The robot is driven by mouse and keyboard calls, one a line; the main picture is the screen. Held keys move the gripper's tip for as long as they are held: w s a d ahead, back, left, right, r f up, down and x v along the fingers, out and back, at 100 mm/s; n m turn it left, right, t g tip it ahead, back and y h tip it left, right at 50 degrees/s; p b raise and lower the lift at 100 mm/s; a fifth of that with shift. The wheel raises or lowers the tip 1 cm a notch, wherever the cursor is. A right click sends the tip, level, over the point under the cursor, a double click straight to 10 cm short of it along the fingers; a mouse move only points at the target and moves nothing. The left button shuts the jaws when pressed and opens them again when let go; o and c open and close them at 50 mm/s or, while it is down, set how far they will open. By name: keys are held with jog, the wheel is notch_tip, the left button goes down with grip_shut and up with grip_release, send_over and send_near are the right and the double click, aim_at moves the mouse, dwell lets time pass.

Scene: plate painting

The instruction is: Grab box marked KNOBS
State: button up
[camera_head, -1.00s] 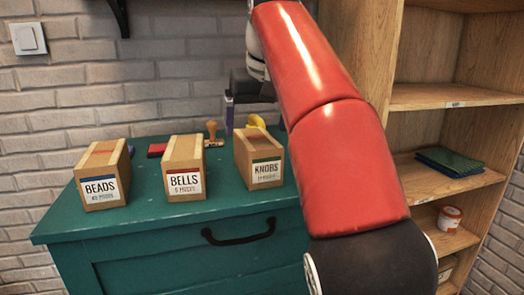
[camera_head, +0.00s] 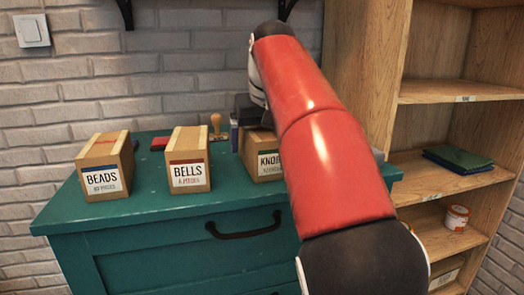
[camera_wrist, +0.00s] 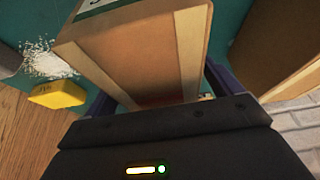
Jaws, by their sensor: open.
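The KNOBS box (camera_head: 263,163) is a brown carton with a green-edged label. It stands on the right of the green cabinet top, partly hidden behind my red arm. My gripper (camera_head: 250,120) is low over the back of this box. In the wrist view the box (camera_wrist: 150,55) lies between the two dark purple fingers of my gripper (camera_wrist: 162,92), with its green label edge at the top. The jaws are open, one finger on each side. Contact with the box cannot be told.
The BELLS box (camera_head: 188,165) and the BEADS box (camera_head: 103,172) stand to the left on the cabinet top (camera_head: 150,208). A wooden-handled stamp (camera_head: 216,124) is behind them. A yellow block (camera_wrist: 58,94) shows beside the KNOBS box. A wooden shelf (camera_head: 455,90) stands at right.

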jog(key=shift+f, duration=0.25)
dwell(0.3)
jog(key=c, duration=1.4)
